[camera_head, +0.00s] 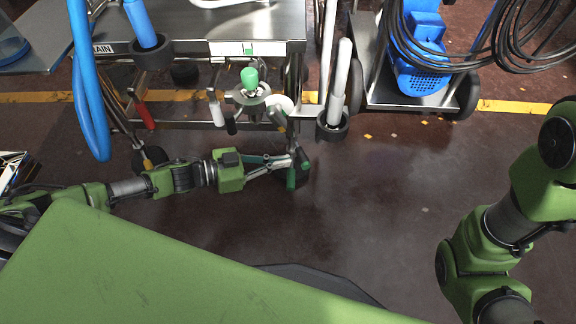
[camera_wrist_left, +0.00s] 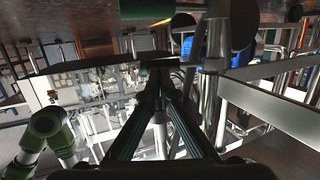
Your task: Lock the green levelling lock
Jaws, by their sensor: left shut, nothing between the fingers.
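A small green handle (camera_head: 291,179) hangs upright near a caster under the right end of the steel table; it looks like the levelling lock, though I cannot read its position. My left gripper (camera_head: 298,160) reaches in from the left at low height, its fingertips beside the top of this handle. The fingers are closed together and empty. In the left wrist view, the closed fingers (camera_wrist_left: 158,68) point at a dark green bar (camera_wrist_left: 147,9) at the top edge. Whether they touch it cannot be told. My right arm is at the right; its gripper is out of frame.
A green knob (camera_head: 250,77) on a round metal flange stands above my left gripper. A red handle (camera_head: 145,115) and a white handle (camera_head: 216,112) hang beneath the steel table (camera_head: 190,25). A blue motor (camera_head: 420,60) sits on a wheeled cart. The floor at centre right is clear.

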